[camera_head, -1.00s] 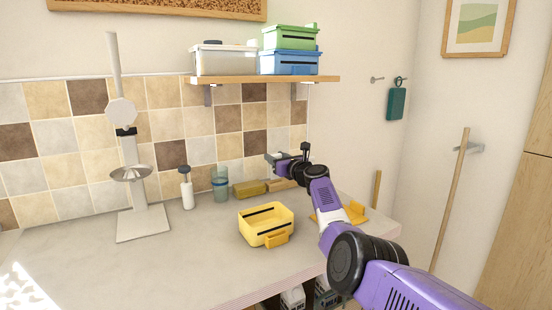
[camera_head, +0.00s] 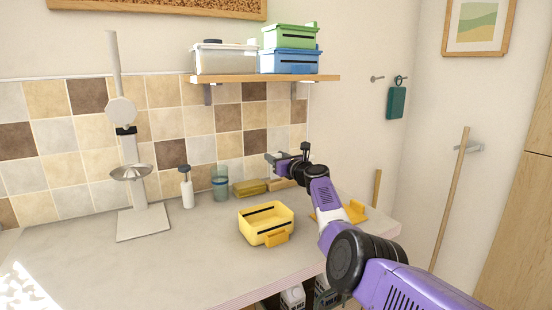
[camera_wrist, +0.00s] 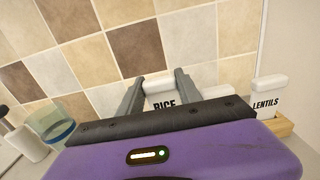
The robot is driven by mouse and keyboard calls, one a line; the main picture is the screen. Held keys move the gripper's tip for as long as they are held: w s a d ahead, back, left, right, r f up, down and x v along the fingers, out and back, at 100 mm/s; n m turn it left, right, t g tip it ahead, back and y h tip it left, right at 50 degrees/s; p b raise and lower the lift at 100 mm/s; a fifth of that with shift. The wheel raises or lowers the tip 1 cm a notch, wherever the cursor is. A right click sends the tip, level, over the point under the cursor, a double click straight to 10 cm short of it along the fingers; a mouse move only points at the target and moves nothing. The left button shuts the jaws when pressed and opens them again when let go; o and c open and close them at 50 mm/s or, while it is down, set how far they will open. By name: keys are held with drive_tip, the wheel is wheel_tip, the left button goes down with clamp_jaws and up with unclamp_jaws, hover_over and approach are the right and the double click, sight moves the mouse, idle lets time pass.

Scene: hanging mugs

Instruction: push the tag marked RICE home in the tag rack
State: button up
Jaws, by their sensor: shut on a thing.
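The white tag marked RICE (camera_wrist: 162,95) stands between the two grey fingers of my gripper (camera_wrist: 159,92) in the wrist view. My gripper is shut on it, and its body hides the tag's lower part. The light wooden tag rack (camera_wrist: 283,126) shows at the right, with a white tag marked LENTILS (camera_wrist: 267,98) upright in it. My gripper also shows in the head view (camera_head: 274,157), above the back of the counter near the tiled wall. How deep the RICE tag sits in the rack is hidden.
On the counter (camera_head: 190,260) are a yellow bin (camera_head: 266,238), a white pump bottle (camera_head: 187,190) and a metal stand (camera_head: 143,222). A shelf (camera_head: 262,79) with boxes hangs above. The counter's front left is clear.

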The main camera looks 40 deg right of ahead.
sight(276, 179)
drive_tip(key=shift+f+b, duration=1.2)
drive_tip(key=shift+f, duration=0.35)
drive_tip(key=o, duration=1.4)
drive_tip(key=shift+s, duration=0.1)
drive_tip(key=p+v, duration=0.1)
drive_tip(key=p, duration=0.1)
drive_tip(key=shift+s+a+r+p, duration=0.15)
drive_tip(key=shift+s+p, duration=0.15)
drive_tip(key=shift+p, duration=0.05)
drive_tip(key=shift+p+v, duration=1.35)
drive_tip(key=shift+v, duration=1.65)
